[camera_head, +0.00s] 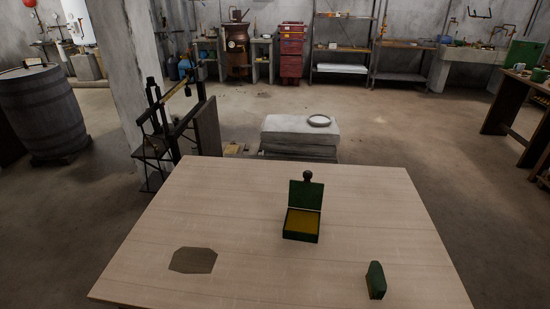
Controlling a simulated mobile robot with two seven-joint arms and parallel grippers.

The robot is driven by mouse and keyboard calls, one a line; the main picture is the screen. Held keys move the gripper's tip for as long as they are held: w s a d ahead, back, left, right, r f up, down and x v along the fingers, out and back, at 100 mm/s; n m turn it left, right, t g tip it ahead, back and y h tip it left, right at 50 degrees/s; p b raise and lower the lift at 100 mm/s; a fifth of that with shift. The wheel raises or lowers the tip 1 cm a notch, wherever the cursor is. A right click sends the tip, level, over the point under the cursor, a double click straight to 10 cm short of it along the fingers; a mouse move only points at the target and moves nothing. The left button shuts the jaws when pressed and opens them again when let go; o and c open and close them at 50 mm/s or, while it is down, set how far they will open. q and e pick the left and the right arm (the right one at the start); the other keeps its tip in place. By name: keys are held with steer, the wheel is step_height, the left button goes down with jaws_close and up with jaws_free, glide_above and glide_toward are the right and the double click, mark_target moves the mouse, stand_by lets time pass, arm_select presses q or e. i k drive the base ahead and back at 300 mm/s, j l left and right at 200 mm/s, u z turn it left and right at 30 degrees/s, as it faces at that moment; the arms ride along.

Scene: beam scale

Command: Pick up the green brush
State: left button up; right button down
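A small dark green block-like object (376,280), which looks like the green brush, stands near the front right of the wooden table. Its lighter green top is rounded at the far end. Any bristles are too small to make out. Neither my left nor my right gripper is in view, and nothing touches the green object.
An open green box (301,237) with a yellow inside sits right of the table's middle, its lid raised. A dark knob (307,176) shows behind the lid. A flat brownish patch (193,260) lies front left. The wooden table (240,200) is otherwise clear.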

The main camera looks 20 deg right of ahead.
mark_target(377, 286)
steer(key=k+l+z, duration=0.1)
steer(key=z, duration=1.45)
steer(key=k+l, duration=0.05)
steer(key=l, duration=0.05)
